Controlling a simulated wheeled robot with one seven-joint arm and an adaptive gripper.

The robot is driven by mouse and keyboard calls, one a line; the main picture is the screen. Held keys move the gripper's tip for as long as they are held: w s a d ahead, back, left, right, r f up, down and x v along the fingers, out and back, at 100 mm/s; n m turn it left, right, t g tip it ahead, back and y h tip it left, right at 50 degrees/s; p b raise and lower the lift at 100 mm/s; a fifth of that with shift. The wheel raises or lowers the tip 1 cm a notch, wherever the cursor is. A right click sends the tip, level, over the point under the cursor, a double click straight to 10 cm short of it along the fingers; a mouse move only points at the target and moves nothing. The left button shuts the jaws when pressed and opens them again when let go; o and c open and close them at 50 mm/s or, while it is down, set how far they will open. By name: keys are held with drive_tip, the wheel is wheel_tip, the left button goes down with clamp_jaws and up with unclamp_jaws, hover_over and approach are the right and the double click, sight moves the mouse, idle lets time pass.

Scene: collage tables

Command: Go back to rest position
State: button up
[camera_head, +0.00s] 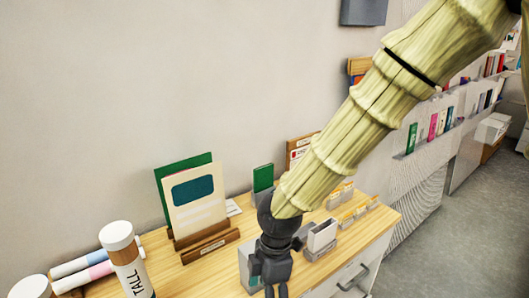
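My gripper (276,291) is a dark grey two-finger hand on the end of my arm, which has a pale yellow-green ribbed cover. It points down over the front part of the wooden tabletop (222,259). Its two fingers show apart at the bottom edge of the picture, with nothing seen between them. A grey block (253,272) shows right beside it on the left; I cannot tell whether they touch.
A wooden stand (208,247) holds cards on the left. A white tube marked TALL (127,262) stands near paper rolls (85,270). Shelves (450,125) line the wall; grey floor (450,255) is clear.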

drive_tip(key=s+d+f+m+y+b, duration=0.1)
drive_tip(key=s+d+f+m, duration=0.25)
drive_tip(key=f, duration=0.45)
drive_tip(key=s+d+f+m, duration=0.2)
drive_tip(key=f+m, duration=0.3)
drive_tip(key=f, duration=0.4)
drive_tip(key=s+d+f+m+y+b, duration=0.1)
drive_tip(key=s+d+f+m, duration=0.15)
drive_tip(key=f+m, duration=0.4)
drive_tip(key=s+d+f+m+t+h+b, duration=0.1)
drive_tip(key=s+d+f+m+h, duration=0.2)
drive_tip(key=s+d+f+m, duration=0.4)
drive_tip(key=s+d+f, duration=0.4)
drive_tip(key=d+f, duration=0.3)
drive_tip(key=shift+b, duration=0.35)
drive_tip(key=shift+s+d, duration=0.1)
drive_tip(key=shift+c, duration=0.3)
